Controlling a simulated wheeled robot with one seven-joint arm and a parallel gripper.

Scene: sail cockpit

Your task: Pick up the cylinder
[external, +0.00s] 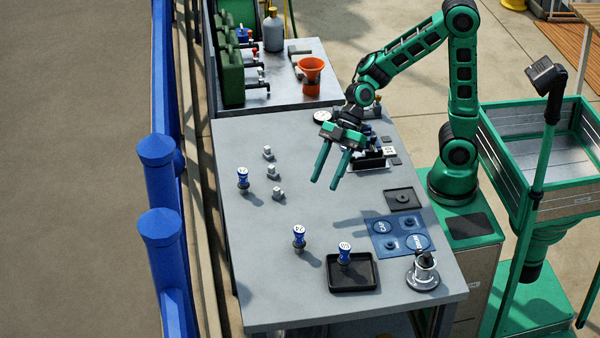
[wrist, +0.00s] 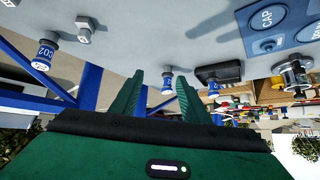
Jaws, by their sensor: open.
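Several small blue-and-white cylinders stand upright on the grey bench. One cylinder (external: 243,180) is at the left edge; it shows in the wrist view with a CO2 label (wrist: 43,55). A second cylinder (external: 299,238) stands near the front middle and shows beyond the fingers in the wrist view (wrist: 167,83). A third cylinder (external: 344,252) stands on a black tray (external: 333,285); it also shows in the wrist view (wrist: 213,89). My gripper (external: 326,184) is open and empty, above the bench and apart from every cylinder. Its fingers point down in the external view.
Several small pale fittings (external: 272,172) stand on the left half. A blue mat (external: 383,226), a black square plate (external: 403,200) and a metal round-based fixture (external: 422,275) lie on the right. An orange cup (external: 311,75) is at the back. The bench middle is clear.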

